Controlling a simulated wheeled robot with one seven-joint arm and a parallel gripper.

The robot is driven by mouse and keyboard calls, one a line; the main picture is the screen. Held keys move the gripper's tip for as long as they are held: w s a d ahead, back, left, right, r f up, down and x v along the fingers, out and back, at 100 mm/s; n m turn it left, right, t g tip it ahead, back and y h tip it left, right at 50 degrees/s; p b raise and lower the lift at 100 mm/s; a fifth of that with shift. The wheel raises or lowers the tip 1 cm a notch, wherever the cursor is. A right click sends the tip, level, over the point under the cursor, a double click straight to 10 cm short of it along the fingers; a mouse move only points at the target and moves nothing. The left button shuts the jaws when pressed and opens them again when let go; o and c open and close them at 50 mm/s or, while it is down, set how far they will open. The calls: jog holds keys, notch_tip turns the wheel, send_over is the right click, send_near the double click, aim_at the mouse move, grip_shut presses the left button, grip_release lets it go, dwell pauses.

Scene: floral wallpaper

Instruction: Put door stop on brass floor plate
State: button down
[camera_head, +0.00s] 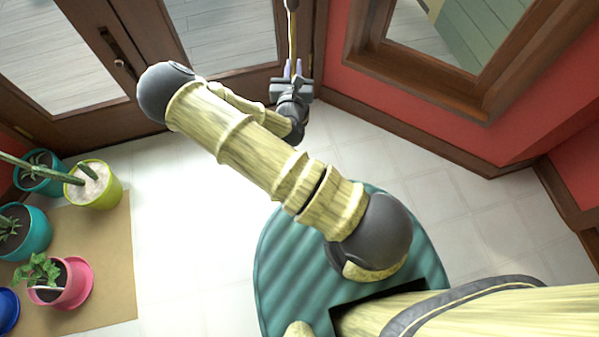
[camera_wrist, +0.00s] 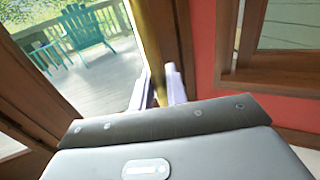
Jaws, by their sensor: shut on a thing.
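My gripper (camera_head: 293,68) is at the upper middle of the head view, in front of the glazed doors. It is shut on a long, thin, yellow-brown rod-like thing, which I take to be the door stop (camera_head: 292,35). I cannot make out a brass floor plate in either view.
Brown glazed doors (camera_head: 125,65) stand at the back, with a red wall and wooden window frame (camera_head: 420,75) at right. Potted plants, one in a lime pot (camera_head: 103,192), stand on and around a tan mat (camera_head: 110,285) at left. The pale tiled floor (camera_head: 190,220) between is clear.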

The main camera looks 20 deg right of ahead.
jog(key=f+m+g+h+b, duration=0.1)
jog(key=f+h+b, duration=0.1)
jog(key=f+b, duration=0.1)
jog(key=s+d+f+m+g+h+b, duration=0.1)
jog(key=f+m+h+b, duration=0.1)
jog(key=f, duration=0.1)
jog(key=f+m+g+h+b, duration=0.1)
jog(key=f+m+h+b, duration=0.1)
jog(key=f+b, duration=0.1)
jog(key=shift+s+d+g+b, duration=0.2)
jog(key=shift+g+b, duration=0.1)
jog(key=shift+g, duration=0.1)
jog(key=s+f+m+g+h+b, duration=0.2)
jog(key=f+g+b, duration=0.1)
jog(key=f, duration=0.3)
jog(key=s+a+f+m+g+h+b, duration=0.1)
jog(key=s+f+m+g+h+b, duration=0.2)
jog(key=f+b, duration=0.1)
jog(key=shift+s+a+f+g, duration=0.15)
jog(key=shift+s+f+g, duration=0.15)
jog(key=shift+f, duration=0.6)
jog(key=shift+w, duration=0.15)
notch_tip(320, 180, down, 6)
jog(key=b, duration=0.4)
jog(key=shift+f, duration=0.1)
